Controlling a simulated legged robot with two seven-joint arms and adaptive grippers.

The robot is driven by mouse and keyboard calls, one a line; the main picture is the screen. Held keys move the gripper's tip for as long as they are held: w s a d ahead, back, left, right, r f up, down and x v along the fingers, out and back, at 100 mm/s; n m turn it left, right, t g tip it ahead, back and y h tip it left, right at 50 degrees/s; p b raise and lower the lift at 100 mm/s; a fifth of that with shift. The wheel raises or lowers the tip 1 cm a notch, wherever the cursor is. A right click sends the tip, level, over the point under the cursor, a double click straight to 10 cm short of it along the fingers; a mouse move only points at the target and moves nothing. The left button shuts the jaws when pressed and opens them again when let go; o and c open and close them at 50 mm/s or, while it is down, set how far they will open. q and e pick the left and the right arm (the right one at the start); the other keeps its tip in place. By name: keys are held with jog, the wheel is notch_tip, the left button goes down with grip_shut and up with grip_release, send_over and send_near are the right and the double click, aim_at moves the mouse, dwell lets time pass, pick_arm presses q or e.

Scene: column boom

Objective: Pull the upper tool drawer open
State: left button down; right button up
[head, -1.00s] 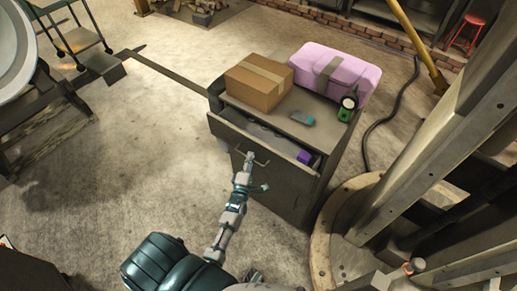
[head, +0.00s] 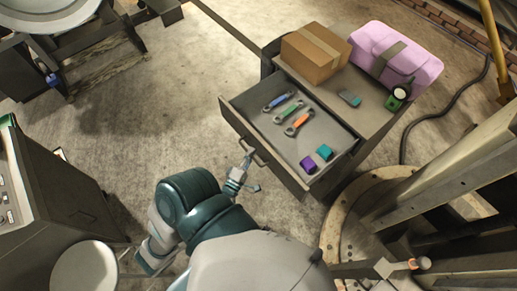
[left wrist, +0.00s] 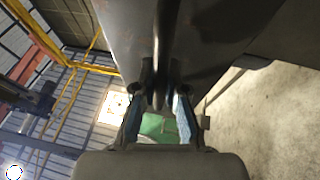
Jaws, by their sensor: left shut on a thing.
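The upper tool drawer (head: 236,119) is pulled well out of the grey cabinet (head: 372,112). My left gripper (head: 246,164) is shut on the drawer's bar handle (head: 256,155) at the front. In the left wrist view the fingers (left wrist: 159,98) close around the dark handle, with the drawer front (left wrist: 118,35) beyond. My right gripper is not in view.
A round base with metal beams (head: 345,225) is close at right. A stool (head: 84,270) stands lower left.

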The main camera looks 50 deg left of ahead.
pick_arm(q)
jog(key=shift+s+a+r, duration=0.1)
jog(key=shift+s+a, duration=0.2)
jog(key=shift+a, duration=0.1)
jog(key=c, duration=1.2)
grip_release()
jog(key=shift+a+f, duration=0.3)
jog(key=shift+a, duration=0.1)
jog(key=v, duration=1.1)
jog(key=shift+s+f, duration=0.25)
jog(key=shift+s, duration=0.2)
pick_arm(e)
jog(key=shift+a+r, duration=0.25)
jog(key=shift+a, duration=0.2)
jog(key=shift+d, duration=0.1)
